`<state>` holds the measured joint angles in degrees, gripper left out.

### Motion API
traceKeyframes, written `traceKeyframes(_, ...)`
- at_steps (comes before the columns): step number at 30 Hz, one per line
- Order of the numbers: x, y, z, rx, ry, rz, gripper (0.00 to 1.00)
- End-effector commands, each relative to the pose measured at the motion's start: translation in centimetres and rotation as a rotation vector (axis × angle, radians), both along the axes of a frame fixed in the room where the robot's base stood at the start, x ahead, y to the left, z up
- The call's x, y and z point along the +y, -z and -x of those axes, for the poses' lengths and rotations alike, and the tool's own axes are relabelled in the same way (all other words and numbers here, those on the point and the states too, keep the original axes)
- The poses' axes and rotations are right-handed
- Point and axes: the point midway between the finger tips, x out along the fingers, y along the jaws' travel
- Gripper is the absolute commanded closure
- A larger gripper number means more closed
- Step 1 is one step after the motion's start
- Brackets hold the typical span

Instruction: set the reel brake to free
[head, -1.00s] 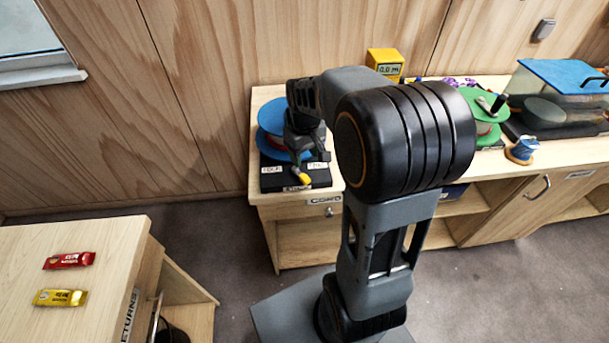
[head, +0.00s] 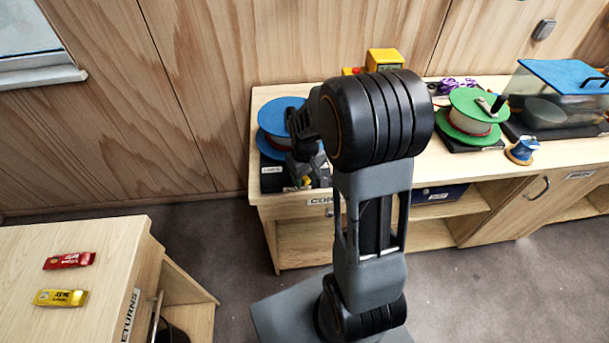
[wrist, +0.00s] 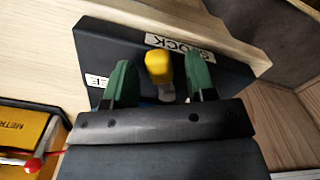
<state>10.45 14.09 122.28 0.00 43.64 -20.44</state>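The reel brake lever has a yellow tip (wrist: 158,68) and stands on a black base (wrist: 110,45). In the wrist view my gripper (wrist: 161,80) is open, with one green-lined finger on each side of the tip and small gaps showing. A white label reading LOCK (wrist: 180,46) lies just beyond the tip. A second label (wrist: 97,82), ending in E, is mostly hidden behind the left finger. In the head view the blue reel (head: 280,112) sits behind my gripper (head: 308,180), and my arm hides part of the base.
A yellow meter box (head: 384,58) stands behind my arm; a yellow box (wrist: 20,128) and red knob (wrist: 33,166) show in the wrist view. A green reel (head: 470,112) and blue-lidded case (head: 565,80) are to the right. Two wrapped bars lie on the left counter (head: 105,255).

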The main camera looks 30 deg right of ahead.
Motion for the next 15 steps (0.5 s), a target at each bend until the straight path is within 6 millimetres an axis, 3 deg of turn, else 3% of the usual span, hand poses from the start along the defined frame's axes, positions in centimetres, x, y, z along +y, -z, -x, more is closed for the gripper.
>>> traceKeyframes(2,0.0,-0.02,0.0,0.0,0.0,0.0,0.56)
traceKeyframes(15,0.0,-0.04,-0.01,0.0,0.0,0.0,0.98)
